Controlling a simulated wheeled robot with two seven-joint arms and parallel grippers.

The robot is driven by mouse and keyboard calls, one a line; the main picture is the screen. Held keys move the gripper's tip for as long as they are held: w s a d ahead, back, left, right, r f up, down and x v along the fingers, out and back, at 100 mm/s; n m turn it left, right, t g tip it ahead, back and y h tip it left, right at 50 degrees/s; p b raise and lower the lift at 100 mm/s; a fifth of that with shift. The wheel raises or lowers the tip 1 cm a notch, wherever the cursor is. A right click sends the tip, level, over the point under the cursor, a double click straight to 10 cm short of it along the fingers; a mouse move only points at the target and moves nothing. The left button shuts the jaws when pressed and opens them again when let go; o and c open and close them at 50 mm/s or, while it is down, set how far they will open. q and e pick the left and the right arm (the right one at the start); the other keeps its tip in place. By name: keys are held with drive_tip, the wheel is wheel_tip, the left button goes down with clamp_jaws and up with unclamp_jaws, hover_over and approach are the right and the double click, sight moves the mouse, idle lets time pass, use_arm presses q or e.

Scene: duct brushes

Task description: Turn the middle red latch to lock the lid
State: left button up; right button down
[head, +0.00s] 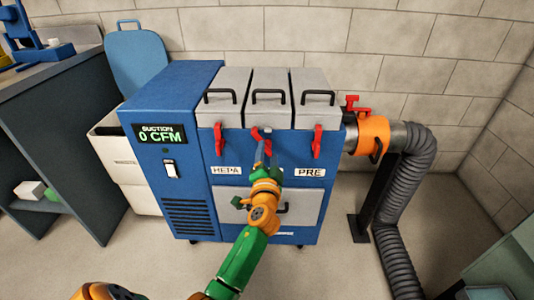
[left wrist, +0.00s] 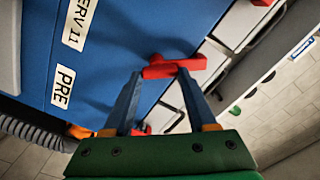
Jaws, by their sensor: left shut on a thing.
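The middle red latch (head: 267,132) is on the upper front edge of the blue suction unit (head: 190,95), below the middle grey lid (head: 270,82). The lid is down. My left gripper (head: 265,155) reaches up to the latch from below and covers part of it. In the left wrist view, the fingertips (left wrist: 160,74) are closed on the red latch (left wrist: 185,65). The latch looks tilted in the head view, but its exact angle is partly hidden. The left red latch (head: 219,140) and right red latch (head: 317,142) hang upright. My right gripper is not in view.
Black lid handles (head: 220,95) stand up on the grey lids. An orange collar (head: 373,134) and grey hose (head: 395,230) are at the right. A dark workbench (head: 60,120) is at the left. The floor before the unit is open.

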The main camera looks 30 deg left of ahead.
use_arm(q)
drive_tip(key=m, duration=0.4)
drive_tip(key=shift+d+f+p, duration=0.1)
drive_tip(key=shift+p, duration=0.3)
drive_tip(key=shift+w+d+m+p, duration=0.1)
drive_tip(key=shift+m+p, duration=0.2)
drive_tip(key=shift+m, duration=1.4)
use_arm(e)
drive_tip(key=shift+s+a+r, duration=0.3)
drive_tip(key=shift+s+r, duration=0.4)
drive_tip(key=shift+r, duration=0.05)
use_arm(q)
drive_tip(key=shift+f, duration=0.1)
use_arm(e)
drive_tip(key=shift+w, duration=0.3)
use_arm(q)
drive_tip(key=o, duration=1.4)
drive_tip(key=shift+c, duration=0.2)
drive_tip(key=v, duration=0.7)
drive_tip(key=shift+p, duration=0.3)
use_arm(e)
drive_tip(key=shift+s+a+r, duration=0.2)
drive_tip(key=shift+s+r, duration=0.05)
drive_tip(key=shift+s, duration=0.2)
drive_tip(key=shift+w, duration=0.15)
